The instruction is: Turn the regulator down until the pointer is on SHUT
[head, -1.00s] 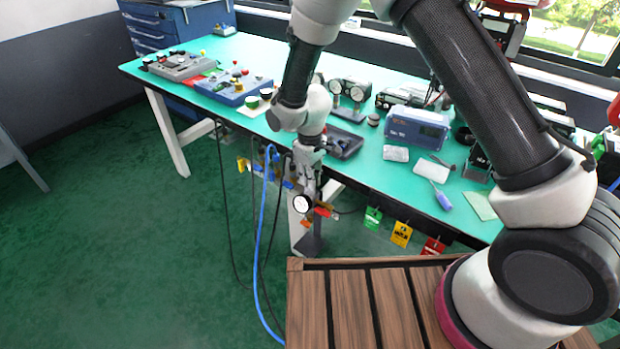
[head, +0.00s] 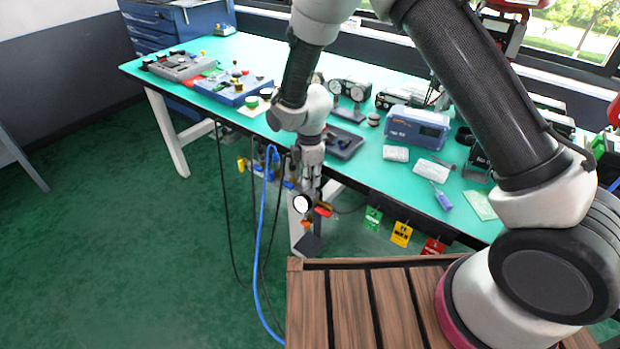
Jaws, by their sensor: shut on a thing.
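The regulator hangs at the front edge of the bench, with a round white dial (head: 302,203) facing me and an orange-red part (head: 323,210) beside it. My gripper (head: 312,190) points down at it from above, just behind and right of the dial. It is shut on a part of the regulator, but the fingertips and the gripped part are too small and partly hidden to make out. The pointer and the SHUT mark cannot be read at this size.
The green bench top (head: 270,55) carries instruments, a blue box (head: 418,127) and a dark tray (head: 343,142). A blue hose (head: 262,235) and black cables hang in front. Green, yellow (head: 401,234) and red tags hang at right. The floor at left is clear.

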